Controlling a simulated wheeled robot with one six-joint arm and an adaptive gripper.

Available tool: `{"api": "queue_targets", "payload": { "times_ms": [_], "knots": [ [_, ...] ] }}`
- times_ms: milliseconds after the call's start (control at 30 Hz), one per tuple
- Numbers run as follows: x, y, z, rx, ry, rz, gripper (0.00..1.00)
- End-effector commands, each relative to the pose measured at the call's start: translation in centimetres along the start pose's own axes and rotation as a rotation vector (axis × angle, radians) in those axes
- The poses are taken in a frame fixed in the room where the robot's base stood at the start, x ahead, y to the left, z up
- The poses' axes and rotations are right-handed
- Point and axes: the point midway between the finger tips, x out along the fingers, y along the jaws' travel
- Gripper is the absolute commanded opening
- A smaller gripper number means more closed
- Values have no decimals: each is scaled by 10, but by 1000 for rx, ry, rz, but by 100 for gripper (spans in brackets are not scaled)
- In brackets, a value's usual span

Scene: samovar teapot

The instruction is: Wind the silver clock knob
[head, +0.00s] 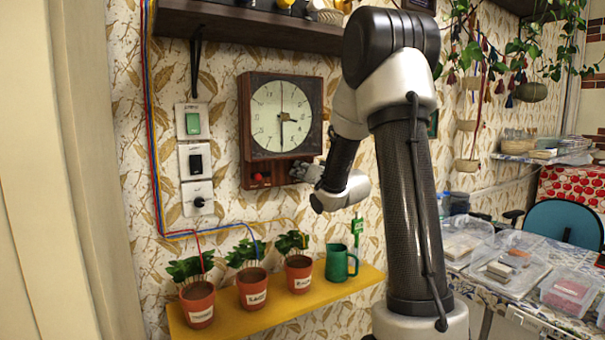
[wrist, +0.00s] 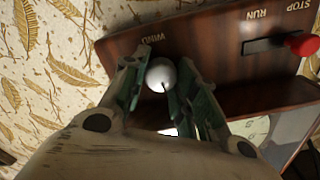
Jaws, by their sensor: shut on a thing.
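The wall clock (head: 281,118) has a dark wooden case and a pale round dial. Its lower panel also shows in the wrist view (wrist: 215,50), lettered WIND, RUN and STOP. The silver knob (wrist: 161,74) is a round, pale, shiny knob below the word WIND. My gripper (wrist: 160,88) is shut on the knob, with one greenish finger on each side of it. In the head view my gripper (head: 308,172) is at the lower right of the clock case, and it hides the knob there.
A red knob (wrist: 303,44) on a slot sits beside RUN and STOP. Left of the clock are wall switches (head: 193,122) and cables. Below, a yellow shelf (head: 235,322) holds potted plants (head: 252,288) and a green mug (head: 338,263). A dark shelf (head: 250,25) hangs above.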

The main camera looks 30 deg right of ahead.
Motion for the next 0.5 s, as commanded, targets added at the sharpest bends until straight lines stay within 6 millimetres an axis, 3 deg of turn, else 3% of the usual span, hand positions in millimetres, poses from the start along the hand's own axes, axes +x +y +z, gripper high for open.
{"api": "queue_targets", "payload": {
  "times_ms": [433, 467, 500],
  "knots": [
    [0, 0, -1, 13, 1, 0, 5],
    [0, 0, -1, 13, 1, 0, 31],
    [0, 0, -1, 13, 1, 0, 38]
  ]
}}
